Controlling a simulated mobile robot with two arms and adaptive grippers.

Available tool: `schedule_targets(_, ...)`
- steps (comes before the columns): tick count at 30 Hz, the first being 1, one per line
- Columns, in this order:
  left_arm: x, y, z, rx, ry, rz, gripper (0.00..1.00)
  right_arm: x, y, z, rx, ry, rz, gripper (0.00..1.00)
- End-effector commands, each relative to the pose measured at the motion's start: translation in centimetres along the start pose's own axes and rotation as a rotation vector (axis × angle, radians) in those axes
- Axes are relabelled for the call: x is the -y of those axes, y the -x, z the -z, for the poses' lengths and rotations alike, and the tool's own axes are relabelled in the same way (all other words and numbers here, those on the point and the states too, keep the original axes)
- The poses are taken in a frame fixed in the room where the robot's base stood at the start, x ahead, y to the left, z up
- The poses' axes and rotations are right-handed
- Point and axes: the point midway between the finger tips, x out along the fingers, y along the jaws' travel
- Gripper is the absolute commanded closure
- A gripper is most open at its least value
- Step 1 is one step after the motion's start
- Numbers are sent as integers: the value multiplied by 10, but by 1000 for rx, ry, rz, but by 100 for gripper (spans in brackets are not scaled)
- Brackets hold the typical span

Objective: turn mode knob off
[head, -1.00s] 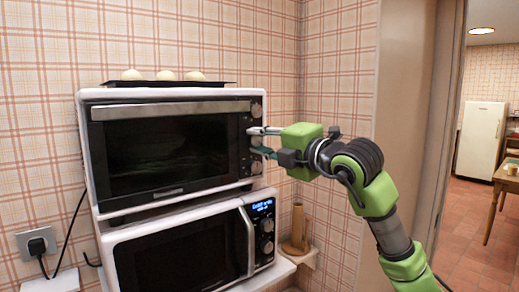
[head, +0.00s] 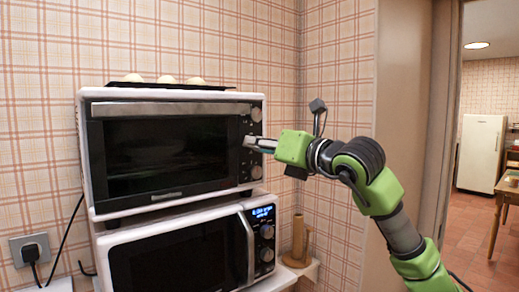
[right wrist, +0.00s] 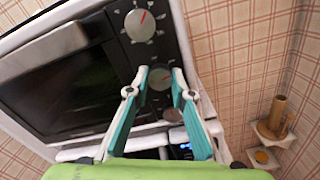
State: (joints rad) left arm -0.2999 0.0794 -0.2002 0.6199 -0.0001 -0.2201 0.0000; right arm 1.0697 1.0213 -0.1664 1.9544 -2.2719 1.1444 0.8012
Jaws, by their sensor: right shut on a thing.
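A white toaster oven (head: 180,95) with a black glass door has a column of silver knobs on its right panel. The top knob (head: 256,114) and the bottom knob (head: 257,173) show clear of my gripper. In the right wrist view, the top knob (right wrist: 140,25) carries a red mark. My right gripper (head: 248,143) is at the middle of the panel and hides the middle knob in the head view. In the right wrist view its teal fingers (right wrist: 160,76) are closed on the two sides of the middle knob (right wrist: 159,81). I cannot read that knob's mark. My left gripper is not in view.
A microwave (head: 185,255) with a lit blue display stands below the oven. A dark tray (head: 120,85) with several pale buns lies on top. A wooden holder (head: 298,240) stands right of the microwave. A doorway opens at the far right.

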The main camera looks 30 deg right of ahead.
Motion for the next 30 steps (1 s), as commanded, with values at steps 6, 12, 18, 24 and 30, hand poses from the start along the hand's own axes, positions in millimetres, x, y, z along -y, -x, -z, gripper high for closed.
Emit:
schedule_targets(6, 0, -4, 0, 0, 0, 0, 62, 1, 0, 3, -6, 205, 2, 100)
schedule_targets(12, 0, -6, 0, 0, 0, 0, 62, 2, 0, 3, -7, 395, 1, 100)
schedule_targets(18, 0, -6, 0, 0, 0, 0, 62, 1, -1, 3, -7, 585, 0, 100)
schedule_targets(24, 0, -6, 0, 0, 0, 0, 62, 2, -1, 2, -8, 775, 0, 100)
schedule_targets(30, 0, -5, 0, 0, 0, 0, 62, 2, -1, 2, -9, 963, -1, 100)
